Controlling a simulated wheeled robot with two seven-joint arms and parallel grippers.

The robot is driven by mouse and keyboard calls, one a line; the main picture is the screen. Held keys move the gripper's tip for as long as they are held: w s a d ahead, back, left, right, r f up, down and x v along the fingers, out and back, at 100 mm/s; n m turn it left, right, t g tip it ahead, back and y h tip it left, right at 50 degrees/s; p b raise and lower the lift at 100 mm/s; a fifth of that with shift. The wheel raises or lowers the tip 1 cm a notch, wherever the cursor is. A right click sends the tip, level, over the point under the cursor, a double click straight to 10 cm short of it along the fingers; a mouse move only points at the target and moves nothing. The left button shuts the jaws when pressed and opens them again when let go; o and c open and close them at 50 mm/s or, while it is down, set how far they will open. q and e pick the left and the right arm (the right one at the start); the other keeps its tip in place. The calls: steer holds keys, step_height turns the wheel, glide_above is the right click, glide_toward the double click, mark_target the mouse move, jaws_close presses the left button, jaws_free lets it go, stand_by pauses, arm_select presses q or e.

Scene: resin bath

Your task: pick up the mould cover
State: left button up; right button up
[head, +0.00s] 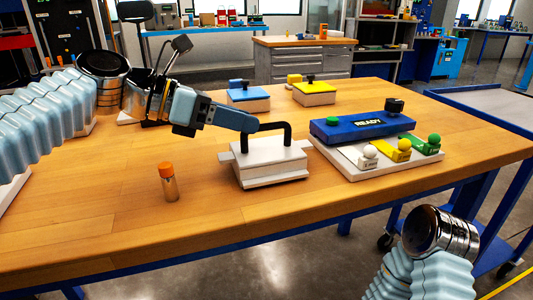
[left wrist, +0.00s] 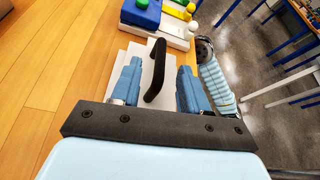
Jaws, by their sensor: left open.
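The mould cover (head: 270,165) is a white block with a black arched handle (head: 287,130), standing on the wooden table in the head view. In the left wrist view the handle (left wrist: 156,72) lies between the two blue fingers, with the white cover (left wrist: 124,62) beneath, partly hidden by the fingers. My left gripper (head: 254,125) reaches in from the left, its fingers at handle height; it also shows in the left wrist view (left wrist: 160,68). It is open, with gaps beside the handle. Only my right arm shows at the lower right; its gripper is not seen.
An orange-capped vial (head: 169,183) stands left of the cover. A blue READY unit (head: 360,125) with white, yellow and green knobbed pieces sits to the right. Blue-topped (head: 248,96) and yellow-topped (head: 314,93) blocks stand behind. The table's front is clear.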

mark_target(271, 126)
arm_select(q)
steer(key=x, duration=0.6)
steer(key=shift+r, duration=0.1)
steer(key=shift+c, duration=0.2)
jaws_close()
steer(key=shift+r, duration=0.1)
stand_by(1.0)
